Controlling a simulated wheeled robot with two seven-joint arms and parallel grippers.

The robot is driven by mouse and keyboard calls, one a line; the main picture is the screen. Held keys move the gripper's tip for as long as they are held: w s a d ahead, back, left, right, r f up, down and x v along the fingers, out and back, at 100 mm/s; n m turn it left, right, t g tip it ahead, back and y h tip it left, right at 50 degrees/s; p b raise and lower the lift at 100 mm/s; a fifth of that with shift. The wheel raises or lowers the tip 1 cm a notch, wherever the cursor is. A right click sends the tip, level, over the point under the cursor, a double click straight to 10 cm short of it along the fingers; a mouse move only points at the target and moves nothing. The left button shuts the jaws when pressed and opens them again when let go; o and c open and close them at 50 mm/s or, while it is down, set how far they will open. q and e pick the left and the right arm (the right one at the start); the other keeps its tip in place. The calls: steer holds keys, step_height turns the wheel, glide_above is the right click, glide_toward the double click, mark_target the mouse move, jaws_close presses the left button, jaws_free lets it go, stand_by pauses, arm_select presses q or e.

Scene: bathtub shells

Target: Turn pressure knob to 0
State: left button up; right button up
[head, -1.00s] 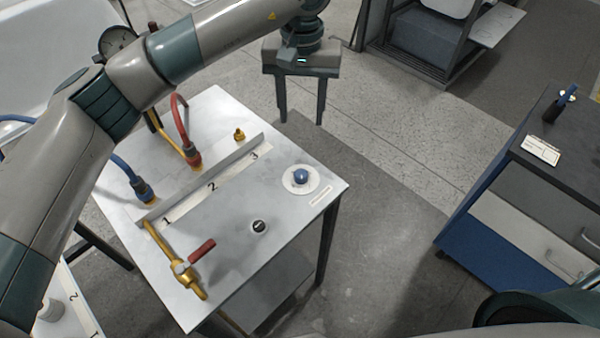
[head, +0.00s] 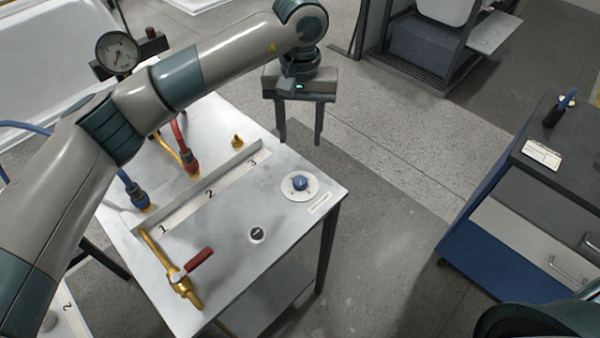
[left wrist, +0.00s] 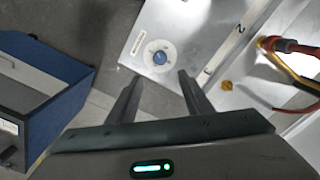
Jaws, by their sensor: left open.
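The blue pressure knob (head: 300,183) sits on a round white dial near the right corner of the metal table (head: 225,237). The marks on the dial are too small to read. In the left wrist view the knob (left wrist: 160,57) is beyond the fingertips, roughly in line with the gap between them. My left gripper (head: 300,118) is open and empty, pointing down beyond the table's back right edge, apart from the knob. It also shows in the left wrist view (left wrist: 158,78). My right gripper does not show.
A pressure gauge (head: 119,53) stands behind my left arm. Red (head: 190,160) and blue (head: 140,195) hose connectors, a brass valve with a red handle (head: 199,259) and a numbered strip are on the table. A blue-sided cabinet (head: 490,243) stands at right, with open floor between.

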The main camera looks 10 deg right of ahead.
mark_target(300, 180)
arm_select(q)
step_height(300, 180, down, 14)
steer(key=p, duration=0.5)
steer(key=shift+r, duration=0.1)
steer(key=shift+f, duration=0.75)
steer(key=c, duration=1.1)
